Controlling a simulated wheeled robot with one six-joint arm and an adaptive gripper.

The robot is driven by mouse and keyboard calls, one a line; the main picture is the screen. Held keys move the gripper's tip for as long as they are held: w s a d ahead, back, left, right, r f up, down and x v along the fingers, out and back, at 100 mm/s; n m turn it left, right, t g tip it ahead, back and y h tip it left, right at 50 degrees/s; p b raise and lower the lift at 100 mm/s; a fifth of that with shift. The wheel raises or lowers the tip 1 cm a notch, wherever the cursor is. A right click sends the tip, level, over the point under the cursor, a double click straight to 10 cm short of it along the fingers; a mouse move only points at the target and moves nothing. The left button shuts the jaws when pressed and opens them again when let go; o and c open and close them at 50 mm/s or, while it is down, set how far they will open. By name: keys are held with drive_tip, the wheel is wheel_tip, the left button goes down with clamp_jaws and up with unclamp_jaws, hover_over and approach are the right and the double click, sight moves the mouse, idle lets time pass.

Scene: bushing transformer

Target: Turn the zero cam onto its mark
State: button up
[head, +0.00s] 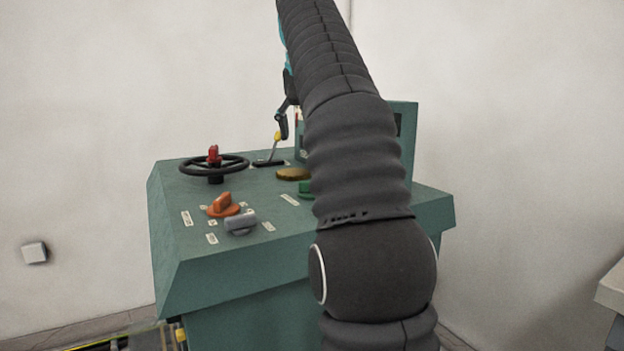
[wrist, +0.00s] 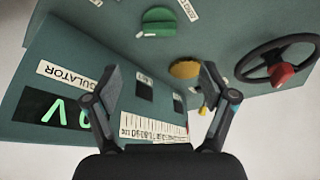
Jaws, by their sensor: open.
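No knob label is readable enough to tell which control is the zero cam. On the sloping console top in the head view are an orange knob (head: 222,204), a grey knob (head: 240,223), a brass disc (head: 293,174) and a partly hidden green knob (head: 306,188). The green knob (wrist: 158,21) and brass disc (wrist: 184,69) also show in the wrist view, beyond the fingers. My gripper (wrist: 162,72) is open and empty, facing the console's upright panel and top. In the head view my arm hides most of it; one finger shows near the yellow-tipped lever (head: 277,136).
A black handwheel (head: 236,165) with a red knob stands at the back left of the console (head: 190,255). The upright panel carries a green-digit display (wrist: 52,110), a regulator label and a white scale (wrist: 150,128). The yellow lever tip (wrist: 203,109) is close behind the right finger.

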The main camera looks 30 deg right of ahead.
drive_tip(key=x, duration=1.1)
drive_tip(key=shift+w+d+f, duration=0.1)
drive_tip(key=shift+f, duration=0.2)
drive_tip(key=c, duration=1.2)
drive_tip(key=shift+o, duration=0.2)
drive_tip(key=shift+n, duration=0.4)
drive_tip(key=n+y, duration=0.1)
drive_tip(key=n, duration=0.1)
drive_tip(key=shift+d+n+t, duration=0.1)
drive_tip(key=shift+n+t, duration=0.2)
drive_tip(key=shift+n+y, duration=0.7)
drive_tip(key=shift+n, duration=0.9)
